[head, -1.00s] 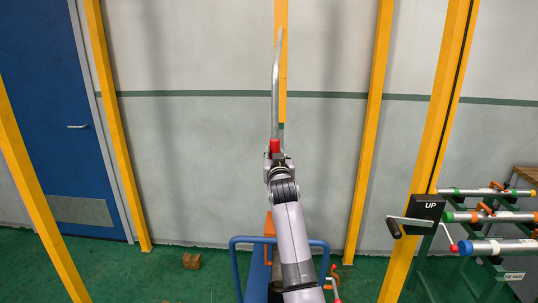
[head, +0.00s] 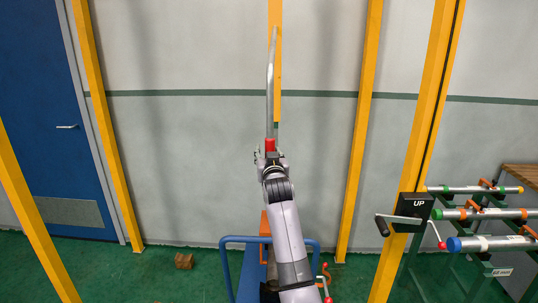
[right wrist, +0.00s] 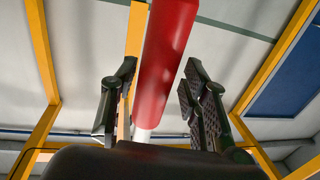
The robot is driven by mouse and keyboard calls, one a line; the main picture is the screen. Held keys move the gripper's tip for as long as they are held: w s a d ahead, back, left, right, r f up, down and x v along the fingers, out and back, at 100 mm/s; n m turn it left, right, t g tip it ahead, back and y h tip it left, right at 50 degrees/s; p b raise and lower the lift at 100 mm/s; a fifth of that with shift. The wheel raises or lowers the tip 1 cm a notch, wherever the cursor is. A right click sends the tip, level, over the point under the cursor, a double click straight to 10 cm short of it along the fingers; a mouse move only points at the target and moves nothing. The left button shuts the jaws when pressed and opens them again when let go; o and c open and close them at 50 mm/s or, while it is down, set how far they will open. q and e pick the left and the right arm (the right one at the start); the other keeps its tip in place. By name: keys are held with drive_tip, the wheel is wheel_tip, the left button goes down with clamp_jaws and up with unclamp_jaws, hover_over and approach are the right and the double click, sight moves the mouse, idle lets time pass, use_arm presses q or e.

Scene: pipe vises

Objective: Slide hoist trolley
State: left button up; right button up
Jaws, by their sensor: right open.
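A pale metal rod (head: 270,95) with a red grip (head: 270,145) at its lower end stands nearly upright in the head view. My right gripper (head: 270,160) is at the red grip, with its fingers spread. In the right wrist view the red grip (right wrist: 165,60) passes between the two open fingers, with gaps on both sides. The hoist trolley itself cannot be made out; the rod's upper connection is unclear. My left gripper is not in view.
Yellow posts (head: 360,130) stand around the middle. A black box marked UP (head: 414,205) with a crank is on the right post. A rack holds several pipes (head: 485,214) at right. A blue tubular rail (head: 225,260) is below my arm. A small wooden block (head: 184,261) lies on the green floor.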

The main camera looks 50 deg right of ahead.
drive_tip(key=shift+s+f, duration=0.1)
drive_tip(key=v, duration=1.2)
idle(0.5)
